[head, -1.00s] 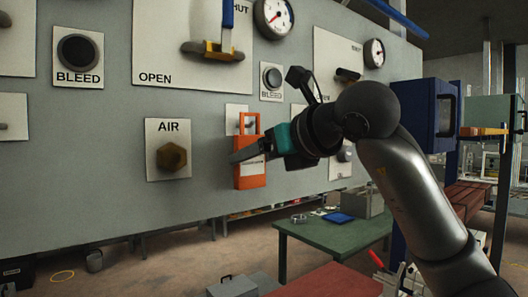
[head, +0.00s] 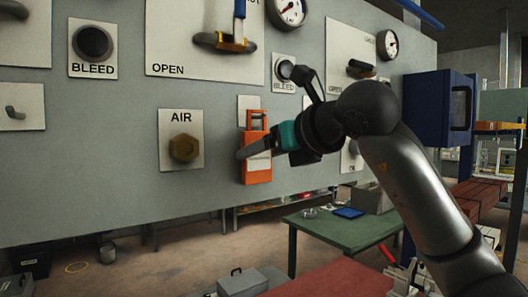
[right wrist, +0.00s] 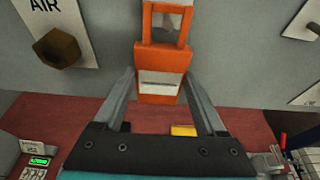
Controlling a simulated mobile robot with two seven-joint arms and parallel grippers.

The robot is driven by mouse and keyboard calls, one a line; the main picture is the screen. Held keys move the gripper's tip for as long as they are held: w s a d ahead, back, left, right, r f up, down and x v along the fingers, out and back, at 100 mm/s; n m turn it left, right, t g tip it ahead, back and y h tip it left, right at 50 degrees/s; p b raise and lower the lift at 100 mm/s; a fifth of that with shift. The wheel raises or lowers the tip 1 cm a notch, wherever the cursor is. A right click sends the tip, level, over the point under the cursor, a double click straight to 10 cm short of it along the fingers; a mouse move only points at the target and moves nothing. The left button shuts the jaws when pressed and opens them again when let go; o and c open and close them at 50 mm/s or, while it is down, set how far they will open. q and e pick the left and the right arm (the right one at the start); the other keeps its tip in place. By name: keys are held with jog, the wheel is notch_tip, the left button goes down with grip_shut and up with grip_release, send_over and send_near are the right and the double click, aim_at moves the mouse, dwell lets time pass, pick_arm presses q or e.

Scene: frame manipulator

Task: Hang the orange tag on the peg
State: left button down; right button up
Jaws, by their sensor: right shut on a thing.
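The orange tag (head: 256,172) is upright in front of the grey panel, with an open rectangular loop at its top and a pale label on its body. My right gripper (head: 247,150) is shut on the tag's body from the right. In the right wrist view the gripper's fingers (right wrist: 160,84) flank the tag (right wrist: 160,58). A white plate (head: 249,102) on the panel is behind the tag's loop. The peg is mostly hidden there, and I cannot tell whether the loop is around it. My left gripper is not in view.
The brass AIR knob (head: 184,148) sticks out of the panel left of the tag. A BLEED button (head: 285,69) and a dark handle (head: 361,69) are above and to the right. A green table (head: 330,232) stands below.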

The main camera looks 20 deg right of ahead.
jog(key=o, duration=1.5)
